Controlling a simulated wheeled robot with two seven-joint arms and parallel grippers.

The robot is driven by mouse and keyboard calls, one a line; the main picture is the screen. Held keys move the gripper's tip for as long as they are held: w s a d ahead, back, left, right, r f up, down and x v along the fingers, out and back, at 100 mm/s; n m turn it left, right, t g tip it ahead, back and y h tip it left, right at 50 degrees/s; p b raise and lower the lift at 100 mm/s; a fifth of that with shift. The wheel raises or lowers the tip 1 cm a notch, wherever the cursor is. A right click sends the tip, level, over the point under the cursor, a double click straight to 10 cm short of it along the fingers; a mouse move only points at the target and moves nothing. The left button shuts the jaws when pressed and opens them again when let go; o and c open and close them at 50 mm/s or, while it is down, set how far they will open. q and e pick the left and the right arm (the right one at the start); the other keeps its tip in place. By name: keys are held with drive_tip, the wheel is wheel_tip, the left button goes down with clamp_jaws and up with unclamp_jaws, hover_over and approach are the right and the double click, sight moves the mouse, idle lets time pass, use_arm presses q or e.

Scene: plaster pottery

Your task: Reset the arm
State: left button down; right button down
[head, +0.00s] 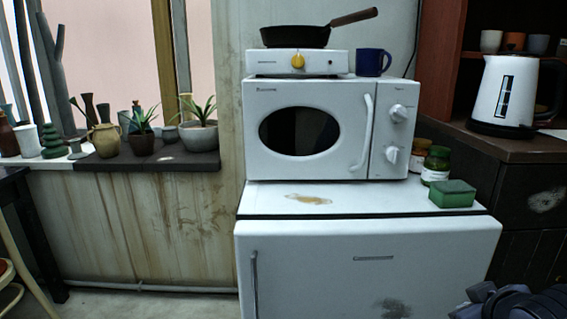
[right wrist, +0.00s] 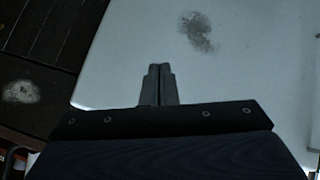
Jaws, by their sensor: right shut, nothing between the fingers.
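My right gripper (right wrist: 160,84) shows in the right wrist view with its two dark fingers together and nothing between them. Behind it in that view is a white panel with a dark smudge. In the head view only a dark part of my right arm (head: 515,302) shows, at the bottom right corner, in front of the fridge; its fingers are not visible there. My left gripper is in neither view.
A hotplate with a pan (head: 295,37) and a blue mug (head: 372,62) top the microwave. A kettle (head: 504,95) stands right, potted plants (head: 200,132) left.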

drive_tip(key=s+a+f+m+g+y, duration=0.2)
drive_tip(key=s+a+f+y, duration=0.1)
drive_tip(key=s+a+f, duration=0.4)
drive_tip(key=s+a+f+m+g+y, duration=0.1)
drive_tip(key=s+a+f+m+y, duration=0.2)
drive_tip(key=s+a, duration=0.35)
wheel_tip(320, 180, up, 32)
drive_tip(key=s+d+p, duration=0.1)
drive_tip(key=d+p, duration=0.1)
drive_tip(key=p, duration=3)
drive_tip(key=shift+p, duration=0.3)
drive_tip(key=shift+s+r, duration=0.1)
